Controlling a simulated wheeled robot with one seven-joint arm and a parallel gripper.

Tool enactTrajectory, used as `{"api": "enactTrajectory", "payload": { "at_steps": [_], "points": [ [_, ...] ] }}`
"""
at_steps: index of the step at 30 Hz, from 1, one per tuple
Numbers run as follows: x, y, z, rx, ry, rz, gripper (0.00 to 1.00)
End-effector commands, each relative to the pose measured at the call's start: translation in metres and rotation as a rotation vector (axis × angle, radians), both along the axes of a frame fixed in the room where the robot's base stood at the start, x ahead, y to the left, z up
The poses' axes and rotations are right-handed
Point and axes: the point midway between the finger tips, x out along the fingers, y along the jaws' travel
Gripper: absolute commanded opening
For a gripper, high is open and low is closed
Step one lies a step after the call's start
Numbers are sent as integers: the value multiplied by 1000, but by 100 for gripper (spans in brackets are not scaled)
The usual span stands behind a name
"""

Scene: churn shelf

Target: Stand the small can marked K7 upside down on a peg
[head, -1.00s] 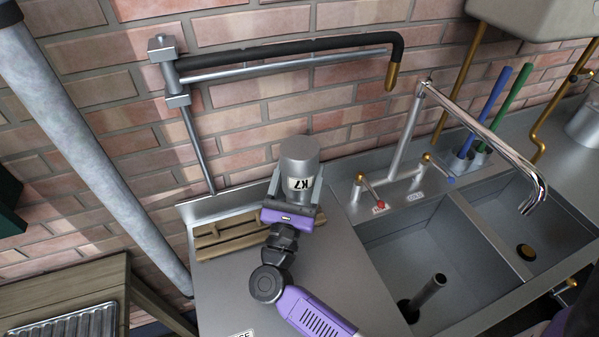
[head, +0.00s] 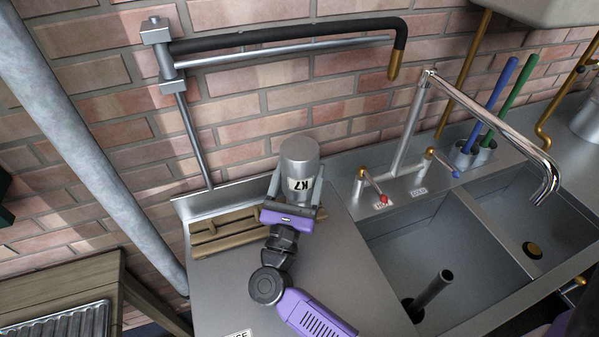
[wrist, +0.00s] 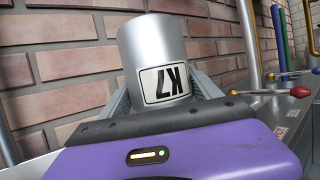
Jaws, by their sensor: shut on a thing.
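The small grey metal can marked K7 (head: 300,160) is held in my gripper (head: 293,195), above the steel drainboard near the brick wall. Its K7 label reads upside down in both views, and its closed-looking flat end faces up. In the wrist view the can (wrist: 152,50) stands between the two grey fingers of my gripper (wrist: 160,100), which are shut on it. Its lower end is hidden behind the gripper body. A wooden rack (head: 222,236) lies on the drainboard at left, behind my gripper; I cannot make out pegs on it.
A black-sleeved swing pipe (head: 290,45) with a brass tip reaches out above the can. Taps with red and blue knobs (head: 383,199) and the sink (head: 430,250) are to the right. Blue and green rods (head: 497,95) stand in holders behind. A wooden table (head: 60,285) is at left.

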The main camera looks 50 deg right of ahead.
Motion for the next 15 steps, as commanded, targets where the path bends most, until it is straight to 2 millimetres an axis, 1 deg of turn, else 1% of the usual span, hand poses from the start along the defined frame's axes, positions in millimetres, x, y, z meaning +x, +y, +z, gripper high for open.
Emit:
{"api": "enactTrajectory", "payload": {
  "at_steps": [15],
  "points": [
    [0, 0, -5, -1, 0, 0, 24]
  ]
}}
